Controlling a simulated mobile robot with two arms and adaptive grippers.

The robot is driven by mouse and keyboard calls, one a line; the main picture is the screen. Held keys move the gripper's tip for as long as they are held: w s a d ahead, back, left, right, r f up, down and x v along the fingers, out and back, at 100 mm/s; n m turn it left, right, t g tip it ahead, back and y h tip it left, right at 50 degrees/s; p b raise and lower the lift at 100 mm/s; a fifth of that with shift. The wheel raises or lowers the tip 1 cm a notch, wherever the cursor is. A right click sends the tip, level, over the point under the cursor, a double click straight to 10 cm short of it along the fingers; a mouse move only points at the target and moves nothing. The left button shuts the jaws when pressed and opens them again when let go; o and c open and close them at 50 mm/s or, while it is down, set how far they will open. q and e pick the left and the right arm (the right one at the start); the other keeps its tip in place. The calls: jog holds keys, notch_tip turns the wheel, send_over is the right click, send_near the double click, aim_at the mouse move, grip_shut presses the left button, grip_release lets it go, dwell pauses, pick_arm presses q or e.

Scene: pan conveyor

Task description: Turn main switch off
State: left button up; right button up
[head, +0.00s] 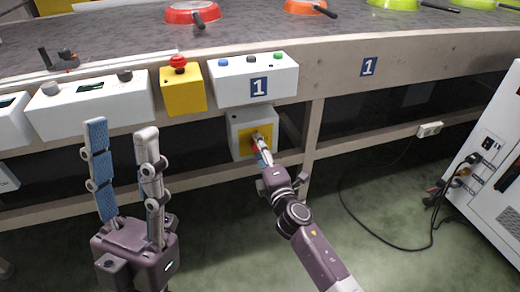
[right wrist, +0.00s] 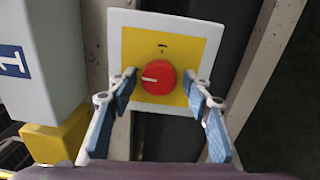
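The main switch is a red round knob (right wrist: 163,69) on a yellow plate (right wrist: 190,48) with a white surround. In the right wrist view its white mark lies roughly level, on the knob's left side. In the head view the white switch box (head: 237,122) hangs below the conveyor's front, and the knob is mostly hidden by my gripper. My right gripper (head: 262,146) is at the switch. Its fingers (right wrist: 164,80) are open, one on each side of the knob, with small visible gaps. My left gripper (head: 121,127) is open and empty, pointing up, left of the switch.
Above the switch are a white button box (head: 285,85) and a yellow box with a red emergency button (head: 179,64). Pans, including a red one (head: 192,12), lie on the conveyor (head: 130,35). A white cabinet (head: 498,185) with cables stands at right.

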jog(key=shift+d, duration=0.1)
jog(key=v, duration=1.2)
dwell(0.4)
